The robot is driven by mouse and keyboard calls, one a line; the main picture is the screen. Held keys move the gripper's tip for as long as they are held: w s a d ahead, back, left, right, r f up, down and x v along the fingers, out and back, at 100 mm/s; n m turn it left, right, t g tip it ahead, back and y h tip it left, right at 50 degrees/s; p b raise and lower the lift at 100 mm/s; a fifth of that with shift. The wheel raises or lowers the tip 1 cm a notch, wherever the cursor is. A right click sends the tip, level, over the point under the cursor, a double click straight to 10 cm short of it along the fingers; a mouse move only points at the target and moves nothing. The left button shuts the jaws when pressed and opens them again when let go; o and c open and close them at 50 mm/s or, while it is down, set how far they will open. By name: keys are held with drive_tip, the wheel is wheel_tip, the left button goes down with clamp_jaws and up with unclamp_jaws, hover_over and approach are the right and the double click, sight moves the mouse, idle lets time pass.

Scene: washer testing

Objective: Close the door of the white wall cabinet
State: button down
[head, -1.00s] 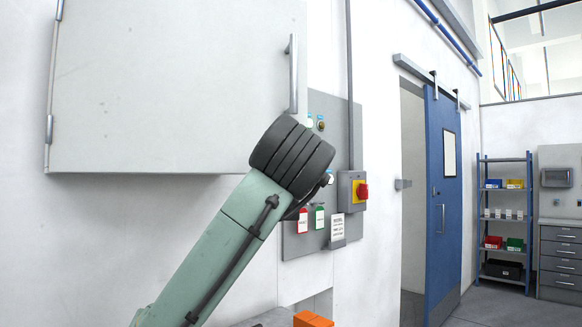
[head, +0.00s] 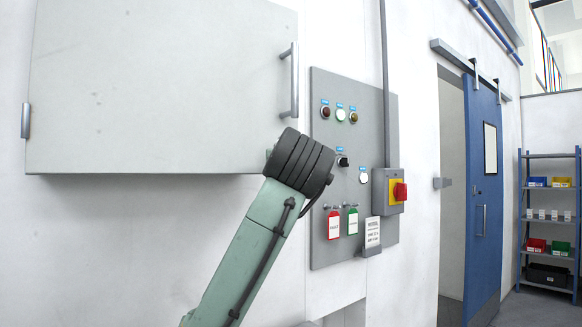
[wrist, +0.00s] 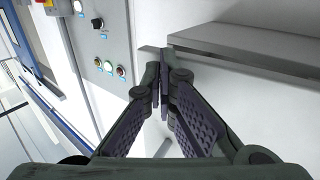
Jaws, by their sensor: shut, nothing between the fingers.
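The white wall cabinet's door (head: 160,90) fills the upper left of the head view. It is a flat pale panel with a hinge (head: 26,121) at its left edge and an upright bar handle (head: 290,80) at its right edge. It looks flush or nearly so; any narrow gap is not visible from here. My dark wrist overlaps the door's lower right corner in the picture, and the fingers are hidden behind it. In the wrist view my gripper (wrist: 163,83) is shut and empty, its tips beside the cabinet's grey edge (wrist: 240,42). Contact cannot be told.
A grey control panel (head: 335,235) with buttons and tags is right of the cabinet. A red and yellow switch (head: 390,192) sticks out from it. Farther right are a blue sliding door (head: 483,200) and a shelf (head: 549,155). The wall below the cabinet is clear.

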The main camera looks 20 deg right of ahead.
drive_tip(key=w, duration=0.3)
drive_tip(key=shift+a+r+n+y+p, duration=0.15)
drive_tip(key=shift+a+n+y+p, duration=0.15)
drive_tip(key=shift+a+y+p, duration=0.1)
drive_tip(key=shift+w+a+n+y+p, duration=0.3)
drive_tip(key=shift+w+y, duration=0.2)
drive_tip(key=shift+w, duration=0.25)
drive_tip(key=shift+w+a+r, duration=0.1)
